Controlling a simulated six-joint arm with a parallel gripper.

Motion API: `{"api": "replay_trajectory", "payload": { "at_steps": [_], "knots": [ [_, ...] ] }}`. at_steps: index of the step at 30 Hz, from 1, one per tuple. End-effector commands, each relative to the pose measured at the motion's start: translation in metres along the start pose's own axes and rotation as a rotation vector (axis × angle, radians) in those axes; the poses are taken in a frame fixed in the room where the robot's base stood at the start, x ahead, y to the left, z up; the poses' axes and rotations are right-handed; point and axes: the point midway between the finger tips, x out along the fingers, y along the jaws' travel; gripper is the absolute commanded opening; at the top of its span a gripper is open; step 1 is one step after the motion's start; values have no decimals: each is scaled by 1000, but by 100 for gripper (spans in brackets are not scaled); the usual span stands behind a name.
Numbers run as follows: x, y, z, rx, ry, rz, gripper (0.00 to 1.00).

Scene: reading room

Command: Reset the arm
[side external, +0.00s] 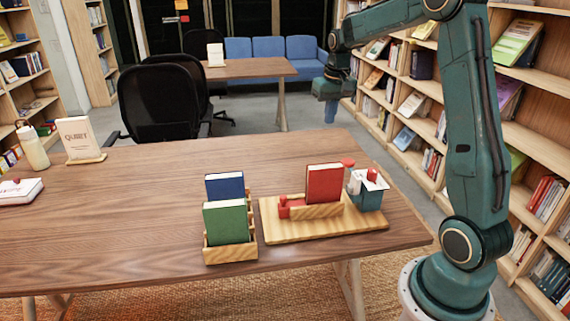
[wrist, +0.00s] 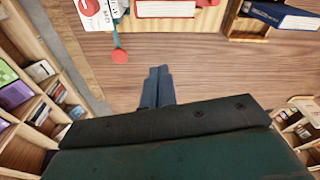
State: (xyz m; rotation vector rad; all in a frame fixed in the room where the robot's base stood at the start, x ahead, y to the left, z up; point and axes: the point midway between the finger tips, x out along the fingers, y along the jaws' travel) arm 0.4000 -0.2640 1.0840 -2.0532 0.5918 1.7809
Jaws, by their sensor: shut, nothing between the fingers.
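My gripper (side external: 330,112) is raised in the side external view, above and beyond the table's far right side. Its two fingers show together in the wrist view (wrist: 158,84), shut with nothing between them. It touches nothing that I can see. The arm stands upright at the right and bends over at the top.
On the wooden table (side external: 150,235), a wooden rack (side external: 230,254) holds a green book (side external: 226,222) and a blue book (side external: 225,186). Right of it, a board (side external: 275,236) bears a red book (side external: 324,183); a blue-grey cup (side external: 367,199) stands alongside. Bookshelves (side external: 535,135) line the right.

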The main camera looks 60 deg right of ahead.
Motion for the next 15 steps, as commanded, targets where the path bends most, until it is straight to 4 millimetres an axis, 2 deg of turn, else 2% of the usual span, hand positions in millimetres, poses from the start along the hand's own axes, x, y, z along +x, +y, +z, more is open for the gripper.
{"api": "replay_trajectory", "payload": {
  "at_steps": [1, 6, 15],
  "knots": [
    [-12, -11, 8, -21, 15, -3, 0],
    [-43, -40, 38, -84, 55, -14, 0],
    [-85, -79, 101, -195, 126, -40, 0]
  ]
}}
